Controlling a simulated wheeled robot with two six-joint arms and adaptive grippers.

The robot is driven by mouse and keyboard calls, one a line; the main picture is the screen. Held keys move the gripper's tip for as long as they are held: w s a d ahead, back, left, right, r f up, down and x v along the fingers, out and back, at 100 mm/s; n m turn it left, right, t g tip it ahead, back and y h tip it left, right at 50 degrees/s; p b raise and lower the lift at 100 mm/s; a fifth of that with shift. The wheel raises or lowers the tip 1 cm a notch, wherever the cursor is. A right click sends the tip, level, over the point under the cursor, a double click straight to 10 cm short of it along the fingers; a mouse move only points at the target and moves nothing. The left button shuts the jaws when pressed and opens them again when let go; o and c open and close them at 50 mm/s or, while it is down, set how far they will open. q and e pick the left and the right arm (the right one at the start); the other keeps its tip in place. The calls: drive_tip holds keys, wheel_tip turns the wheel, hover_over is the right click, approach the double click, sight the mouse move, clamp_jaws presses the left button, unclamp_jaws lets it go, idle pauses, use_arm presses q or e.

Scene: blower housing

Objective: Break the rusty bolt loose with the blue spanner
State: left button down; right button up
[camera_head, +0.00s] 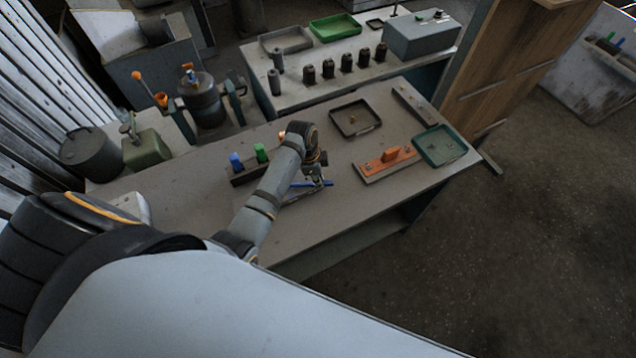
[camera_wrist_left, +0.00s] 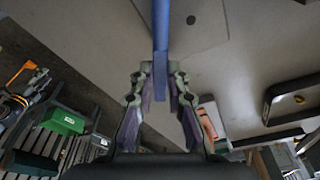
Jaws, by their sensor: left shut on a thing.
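My left gripper (camera_head: 315,178) reaches over the middle of the bench, shut on the blue spanner (camera_head: 322,184). In the left wrist view, the spanner's blue bar (camera_wrist_left: 161,28) runs straight up from between the fingertips (camera_wrist_left: 161,85) and out of the picture's top edge. A flat grey plate (camera_head: 302,196) lies on the bench under the gripper, partly covered by the arm. I cannot make out the rusty bolt in either view. The spanner's working end is too small or hidden to tell whether it touches anything. My right gripper is out of view.
A rack (camera_head: 244,178) with blue and green handles stands left of the arm. An orange block on a plate (camera_head: 386,166), a black tray (camera_head: 375,128) with a small brass piece and a green tray (camera_head: 458,155) lie to the right. The bench's front right is clear.

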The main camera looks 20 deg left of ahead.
use_arm(q)
drive_tip(key=shift+w+a+r+n, duration=0.1)
drive_tip(key=shift+w+a+n, duration=0.25)
drive_tip(key=shift+w+n, duration=0.35)
wheel_tip(320, 180, up, 8)
idle(0.8)
drive_tip(key=shift+s, duration=0.1)
